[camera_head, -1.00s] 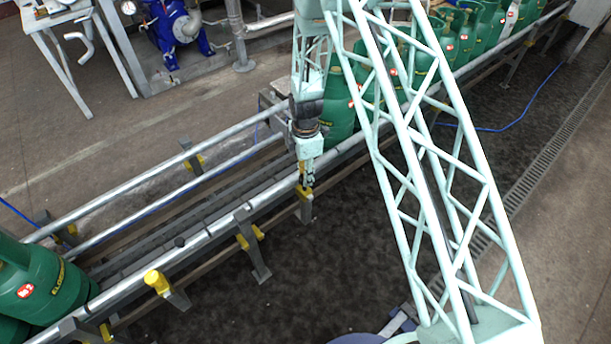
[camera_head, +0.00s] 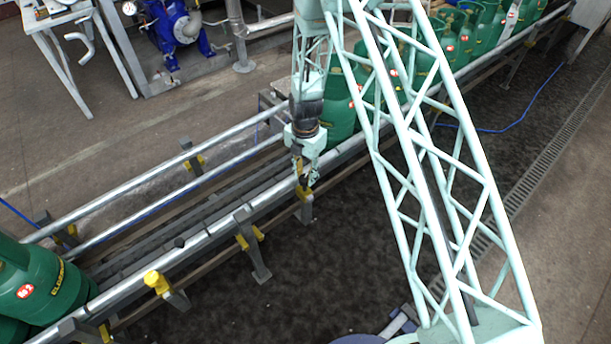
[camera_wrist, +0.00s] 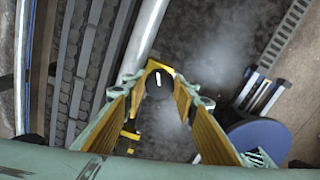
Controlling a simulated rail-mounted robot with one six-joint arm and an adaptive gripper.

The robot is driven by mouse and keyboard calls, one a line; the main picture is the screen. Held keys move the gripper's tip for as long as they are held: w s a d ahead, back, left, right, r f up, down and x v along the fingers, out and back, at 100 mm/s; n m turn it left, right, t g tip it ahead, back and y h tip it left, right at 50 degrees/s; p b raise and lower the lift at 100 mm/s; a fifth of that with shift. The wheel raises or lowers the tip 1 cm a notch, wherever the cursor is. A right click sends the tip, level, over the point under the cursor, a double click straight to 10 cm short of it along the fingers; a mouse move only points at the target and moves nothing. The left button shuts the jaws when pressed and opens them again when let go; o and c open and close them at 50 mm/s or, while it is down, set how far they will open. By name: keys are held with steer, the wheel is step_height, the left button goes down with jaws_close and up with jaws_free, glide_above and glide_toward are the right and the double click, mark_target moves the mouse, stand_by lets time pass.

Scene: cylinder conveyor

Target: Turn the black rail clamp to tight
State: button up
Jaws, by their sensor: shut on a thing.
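The black rail clamp (camera_wrist: 159,86) shows in the wrist view as a round dark knob with a short white mark, which stands nearly upright in that picture. My gripper (camera_wrist: 158,92) has its yellow-padded fingers on either side of the knob and is shut on it. In the head view my gripper (camera_head: 306,180) points down at the near silver rail (camera_head: 220,225), by a yellow bracket and a grey post. The knob itself is hidden by the fingers there.
A second silver rail (camera_head: 120,196) runs parallel behind. Green cylinders stand at the lower left (camera_head: 45,285) and along the conveyor at upper right (camera_head: 495,25). The dark floor (camera_head: 330,270) in front is clear.

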mark_target(305, 177)
stand_by(0.4)
steer(key=o, duration=0.8)
steer(key=shift+o, duration=0.2)
steer(key=shift+r, duration=0.2)
step_height(305, 177, up, 12)
steer(key=shift+f, duration=0.2)
stand_by(0.3)
stand_by(0.5)
